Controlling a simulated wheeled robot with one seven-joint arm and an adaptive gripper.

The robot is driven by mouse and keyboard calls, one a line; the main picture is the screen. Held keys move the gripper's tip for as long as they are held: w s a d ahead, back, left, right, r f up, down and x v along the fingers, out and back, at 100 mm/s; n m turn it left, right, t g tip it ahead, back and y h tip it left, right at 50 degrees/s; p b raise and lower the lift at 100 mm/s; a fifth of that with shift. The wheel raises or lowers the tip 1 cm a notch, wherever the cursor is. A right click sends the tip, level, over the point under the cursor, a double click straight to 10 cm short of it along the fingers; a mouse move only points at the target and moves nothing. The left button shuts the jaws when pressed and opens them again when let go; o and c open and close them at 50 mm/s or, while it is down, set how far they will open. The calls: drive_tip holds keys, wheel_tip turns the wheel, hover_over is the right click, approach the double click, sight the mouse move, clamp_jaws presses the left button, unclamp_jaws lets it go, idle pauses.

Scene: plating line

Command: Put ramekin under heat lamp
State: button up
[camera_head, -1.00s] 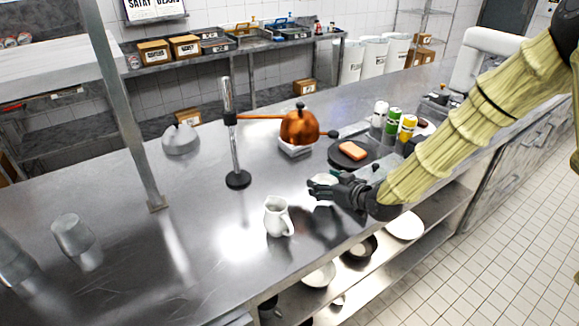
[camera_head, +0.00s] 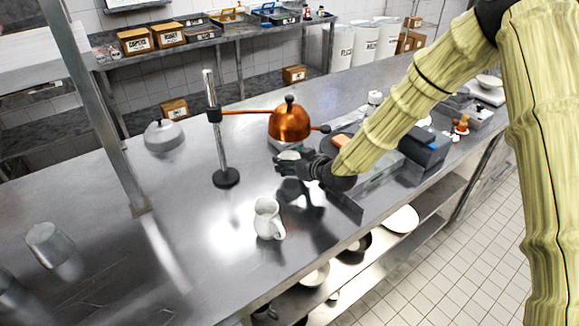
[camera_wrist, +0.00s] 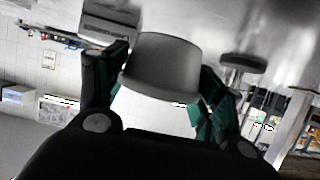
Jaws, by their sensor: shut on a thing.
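The heat lamp has a copper dome (camera_head: 289,122) on a side arm from a chrome post with a round black foot (camera_head: 226,178). A pale pad (camera_head: 281,143) shows partly on the counter below the dome. My gripper (camera_head: 284,165) is just in front of the dome, lower than it. It is shut on the ramekin, a small whitish cup (camera_head: 289,155) mostly hidden by the fingers in the head view. In the wrist view the ramekin (camera_wrist: 162,68) sits between the two fingers, and the post's foot (camera_wrist: 243,62) shows beside it.
A white pitcher (camera_head: 267,218) stands close in front of my gripper. A grey domed lid (camera_head: 163,135) and a metal cup (camera_head: 48,243) stand to the left. A dark box (camera_head: 424,147) is to the right. The counter left of the pitcher is clear.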

drive_tip(key=shift+w+a+f+b, duration=0.15)
drive_tip(key=shift+f+b, duration=0.25)
drive_tip(key=shift+f, duration=1.05)
drive_tip(key=shift+f, duration=0.1)
drive_tip(key=o, duration=1.2)
drive_tip(key=shift+s, duration=0.2)
drive_tip(key=b+v, duration=0.2)
drive_tip(key=v, duration=1)
drive_tip(key=shift+b, duration=0.3)
